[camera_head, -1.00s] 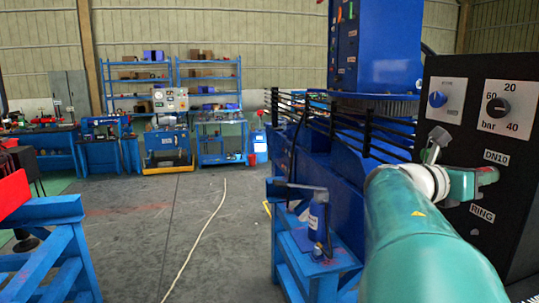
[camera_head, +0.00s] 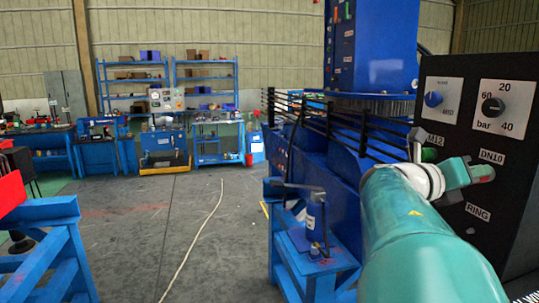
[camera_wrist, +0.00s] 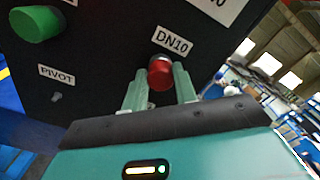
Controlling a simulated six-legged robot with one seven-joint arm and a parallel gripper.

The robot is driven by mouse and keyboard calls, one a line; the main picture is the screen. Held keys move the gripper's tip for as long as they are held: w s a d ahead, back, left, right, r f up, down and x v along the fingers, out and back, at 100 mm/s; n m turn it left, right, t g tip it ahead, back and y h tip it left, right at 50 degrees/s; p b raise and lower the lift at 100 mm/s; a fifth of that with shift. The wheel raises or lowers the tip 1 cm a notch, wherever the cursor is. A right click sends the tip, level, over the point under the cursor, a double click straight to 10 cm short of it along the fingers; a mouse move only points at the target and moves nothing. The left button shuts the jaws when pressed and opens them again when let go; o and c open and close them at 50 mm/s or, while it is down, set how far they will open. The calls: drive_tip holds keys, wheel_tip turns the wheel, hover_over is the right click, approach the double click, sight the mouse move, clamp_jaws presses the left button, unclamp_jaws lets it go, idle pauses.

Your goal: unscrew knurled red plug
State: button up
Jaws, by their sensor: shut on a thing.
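The red plug (camera_wrist: 160,73) sticks out of the black panel (camera_wrist: 110,58) just below the DN10 label in the wrist view. My gripper (camera_wrist: 160,84) has one finger on each side of the plug and is shut on it. The finger contact itself is partly hidden by the plug's rounded front. In the head view my gripper (camera_head: 472,171) is at the panel face, below and left of the DN10 label. The plug is hard to make out there.
A green knob (camera_wrist: 37,23) sits left of the plug, above a PIVOT label. A blue knob (camera_head: 433,99) and a black bar dial (camera_head: 494,107) are higher on the panel. A blue stand (camera_head: 318,262) with a bottle (camera_head: 316,217) is left of my arm. Open floor lies further left.

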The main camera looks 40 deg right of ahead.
drive_tip(key=shift+w, duration=0.35)
drive_tip(key=n, duration=0.5)
drive_tip(key=shift+f, duration=0.1)
drive_tip(key=o, duration=1.1)
drive_tip(key=shift+s, duration=0.25)
drive_tip(key=shift+w, duration=0.1)
drive_tip(key=shift+c, duration=0.7)
